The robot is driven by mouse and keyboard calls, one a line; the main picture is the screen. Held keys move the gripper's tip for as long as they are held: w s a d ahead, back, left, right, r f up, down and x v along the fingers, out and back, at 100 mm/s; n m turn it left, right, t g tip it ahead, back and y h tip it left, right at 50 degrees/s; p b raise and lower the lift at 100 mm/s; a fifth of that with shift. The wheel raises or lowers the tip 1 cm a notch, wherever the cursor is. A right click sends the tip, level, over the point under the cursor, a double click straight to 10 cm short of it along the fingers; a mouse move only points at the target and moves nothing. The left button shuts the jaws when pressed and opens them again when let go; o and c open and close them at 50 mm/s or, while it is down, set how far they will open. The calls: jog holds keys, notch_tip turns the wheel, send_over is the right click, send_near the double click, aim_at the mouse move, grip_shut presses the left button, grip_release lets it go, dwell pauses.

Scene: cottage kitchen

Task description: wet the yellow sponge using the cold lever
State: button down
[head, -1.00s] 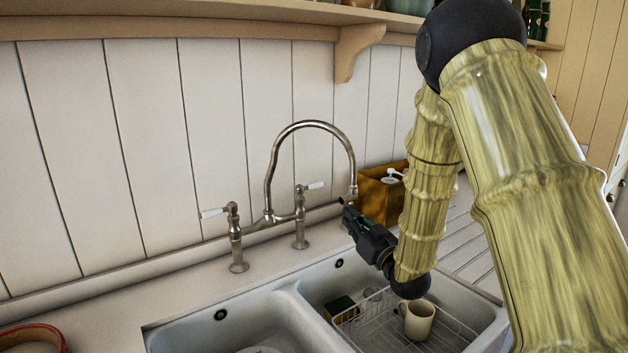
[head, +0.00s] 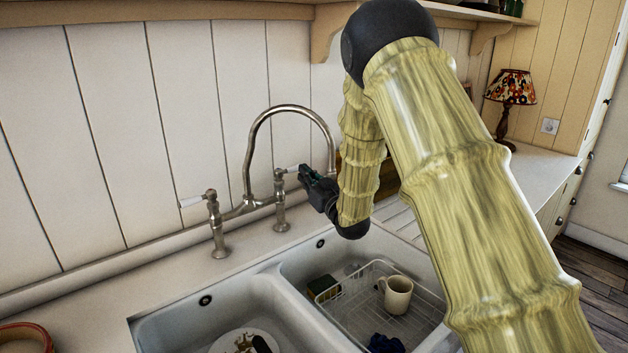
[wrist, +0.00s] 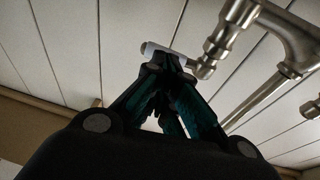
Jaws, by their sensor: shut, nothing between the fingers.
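The sponge (head: 323,287), dark with a yellow side, sits at the left of the wire rack in the right basin. The steel bridge tap (head: 249,160) has a left lever (head: 191,201) and a right lever (head: 290,170), both with white handles. I cannot read any hot or cold mark. My gripper (head: 305,170) is shut and empty at the right lever's handle, left of the spout's end. In the wrist view the closed fingertips (wrist: 166,62) overlap the white handle (wrist: 152,49); whether they touch it I cannot tell. No water shows.
The wire rack (head: 425,297) holds a cream mug (head: 397,294) and a dark blue item (head: 385,343). The left basin (head: 170,330) holds a plate with items on it. A shelf (head: 200,8) runs above. A lamp (head: 512,88) stands far right.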

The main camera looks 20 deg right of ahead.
jog(key=shift+x, duration=0.95)
jog(key=shift+w+r+b, duration=0.35)
jog(key=shift+w+r, duration=0.05)
jog(key=shift+a+r, duration=0.1)
jog(key=f+b+v, duration=0.1)
jog(key=b+v, duration=0.2)
jog(key=v, duration=1.1)
jog(key=shift+d, duration=0.35)
